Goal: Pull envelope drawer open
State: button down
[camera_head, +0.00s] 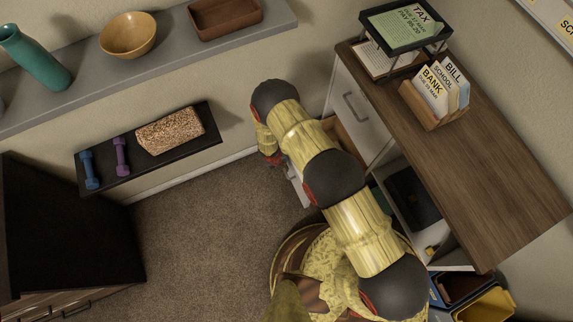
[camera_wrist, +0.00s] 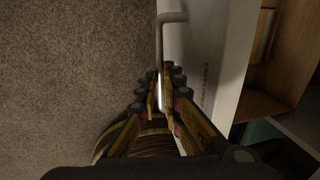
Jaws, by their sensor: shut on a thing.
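The desk (camera_head: 490,150) bears a letter tray (camera_head: 408,25) and a wooden letter holder (camera_head: 434,117). An upper white drawer with a handle (camera_head: 355,107) is shut. Bins (camera_head: 487,303) stand at lower right. The carpet (camera_head: 205,235) left of my arm is clear.

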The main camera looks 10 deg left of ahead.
jog(key=c, duration=1.9)
grip_release()
jog(key=shift+a+r, duration=0.1)
jog(key=r, duration=0.3)
jog(key=s+a+r, duration=0.1)
jog(key=r, duration=0.7)
jog(key=shift+s+a+r, duration=0.2)
jog(key=shift+a+r, duration=0.05)
jog(key=shift+a, duration=0.1)
